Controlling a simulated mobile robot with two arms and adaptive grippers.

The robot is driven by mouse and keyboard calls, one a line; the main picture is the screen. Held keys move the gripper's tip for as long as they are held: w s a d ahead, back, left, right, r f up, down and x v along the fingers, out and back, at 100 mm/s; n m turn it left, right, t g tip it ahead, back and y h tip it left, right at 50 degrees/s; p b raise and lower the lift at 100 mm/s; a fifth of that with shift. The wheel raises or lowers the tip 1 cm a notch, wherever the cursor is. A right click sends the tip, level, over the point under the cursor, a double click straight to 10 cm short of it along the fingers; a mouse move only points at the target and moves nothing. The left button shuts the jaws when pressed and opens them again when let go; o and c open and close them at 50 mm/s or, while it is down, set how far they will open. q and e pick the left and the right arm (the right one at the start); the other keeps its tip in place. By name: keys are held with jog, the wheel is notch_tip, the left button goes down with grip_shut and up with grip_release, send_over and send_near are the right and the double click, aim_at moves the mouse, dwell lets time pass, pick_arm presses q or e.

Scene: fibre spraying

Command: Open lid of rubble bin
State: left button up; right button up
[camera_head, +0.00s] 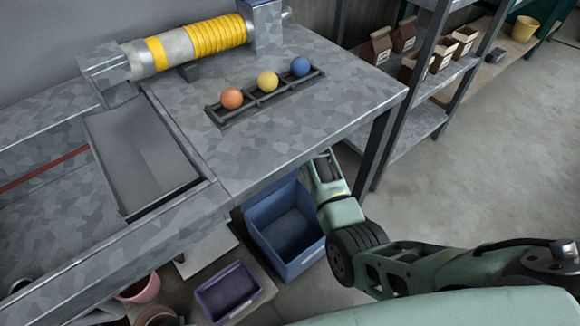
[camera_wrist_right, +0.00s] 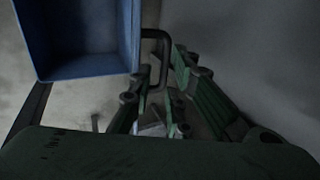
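A blue open-topped bin (camera_head: 288,232) stands under the front of the metal table; I see no separate lid on it. In the right wrist view the blue bin (camera_wrist_right: 85,68) fills the upper left, with a black bar handle (camera_wrist_right: 160,36) on its right side. My right gripper (camera_head: 321,163) reaches beside the bin, close to the table's front edge. In the wrist view the right gripper's fingers (camera_wrist_right: 165,75) are apart, with the handle between them; firm contact cannot be seen. My left gripper is not in view.
The metal table (camera_head: 290,125) overhangs the bin and carries a rack with three balls (camera_head: 267,82) and a yellow-wrapped roller (camera_head: 215,36). A purple crate (camera_head: 228,291) stands left of the bin. A shelf (camera_head: 425,108) stands behind; floor at right is clear.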

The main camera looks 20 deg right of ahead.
jog(key=s+d, duration=0.2)
jog(key=s, duration=0.4)
jog(key=shift+s+d, duration=0.2)
jog(key=shift+s, duration=0.1)
jog(key=shift+c, duration=0.4)
